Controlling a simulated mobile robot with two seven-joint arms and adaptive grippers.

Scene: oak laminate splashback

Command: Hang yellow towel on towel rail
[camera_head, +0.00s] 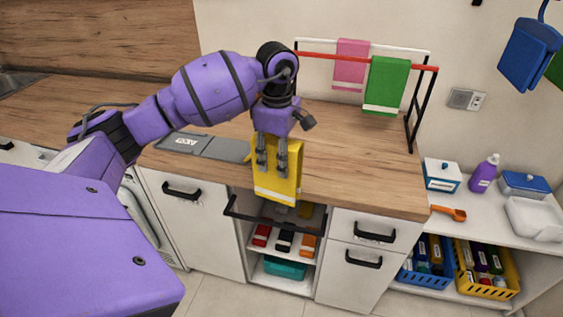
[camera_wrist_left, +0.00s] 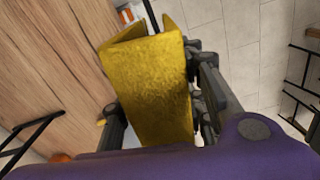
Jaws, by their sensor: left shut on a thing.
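The yellow towel (camera_head: 277,184) hangs from my left gripper (camera_head: 271,170) at the front edge of the wooden counter, above the open shelf recess. The left gripper is shut on it. In the left wrist view the towel (camera_wrist_left: 150,80) fills the middle, folded, between the fingers. The towel rail (camera_head: 412,109) stands on the counter behind and to the right, with a red front bar and a white back bar on black legs. A green towel (camera_head: 387,82) hangs on the red bar and a pink towel (camera_head: 350,66) on the white bar. My right gripper is not in view.
A black bar handle (camera_head: 272,229) juts out below the towel. A grey flat item (camera_head: 205,145) lies on the counter to the left. A side shelf at right holds a purple bottle (camera_head: 484,173), boxes and an orange scoop (camera_head: 449,213). The counter before the rail is clear.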

